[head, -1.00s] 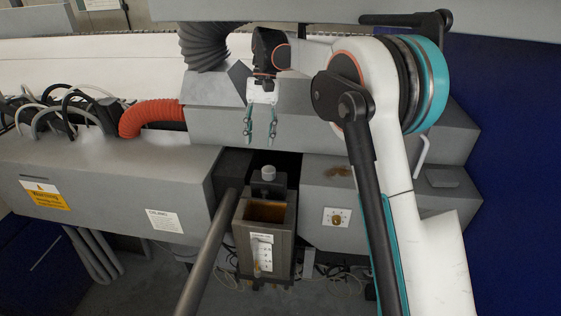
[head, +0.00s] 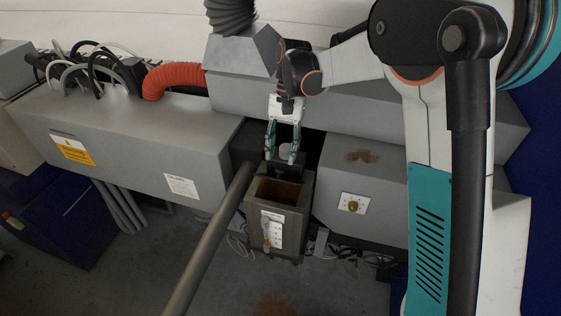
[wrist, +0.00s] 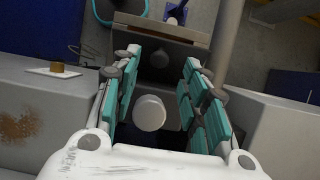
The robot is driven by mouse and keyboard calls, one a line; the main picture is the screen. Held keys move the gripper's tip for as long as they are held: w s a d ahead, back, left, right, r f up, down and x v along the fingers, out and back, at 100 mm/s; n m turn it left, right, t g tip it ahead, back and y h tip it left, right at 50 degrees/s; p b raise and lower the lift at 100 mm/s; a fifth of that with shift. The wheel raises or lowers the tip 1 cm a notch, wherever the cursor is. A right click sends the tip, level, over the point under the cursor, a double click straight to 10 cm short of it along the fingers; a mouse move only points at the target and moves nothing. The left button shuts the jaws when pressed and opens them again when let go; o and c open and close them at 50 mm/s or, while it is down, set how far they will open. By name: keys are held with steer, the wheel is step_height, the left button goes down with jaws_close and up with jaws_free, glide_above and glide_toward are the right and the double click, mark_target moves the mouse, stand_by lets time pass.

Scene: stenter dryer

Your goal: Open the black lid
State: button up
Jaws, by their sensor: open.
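The black lid (head: 285,169) lies behind the brown-lined opening of a small grey box (head: 298,210), partly hidden by my fingers. A pale round knob (head: 285,150) stands by it at the back. My gripper (head: 281,159) points down over the lid, with its teal-padded fingers apart on either side of the knob. In the wrist view the knob (wrist: 149,112) sits between the fingers of my open gripper (wrist: 160,62), with gaps on both sides. Whether the fingertips touch the lid cannot be told.
A grey housing (head: 130,150) stands left of the box, and another with a brass fitting (head: 352,204) stands right. A long grey bar (head: 208,240) slants close along the box's left side. An orange hose (head: 172,80) and cables lie at upper left.

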steer(key=shift+x, duration=2.1)
jaws_close()
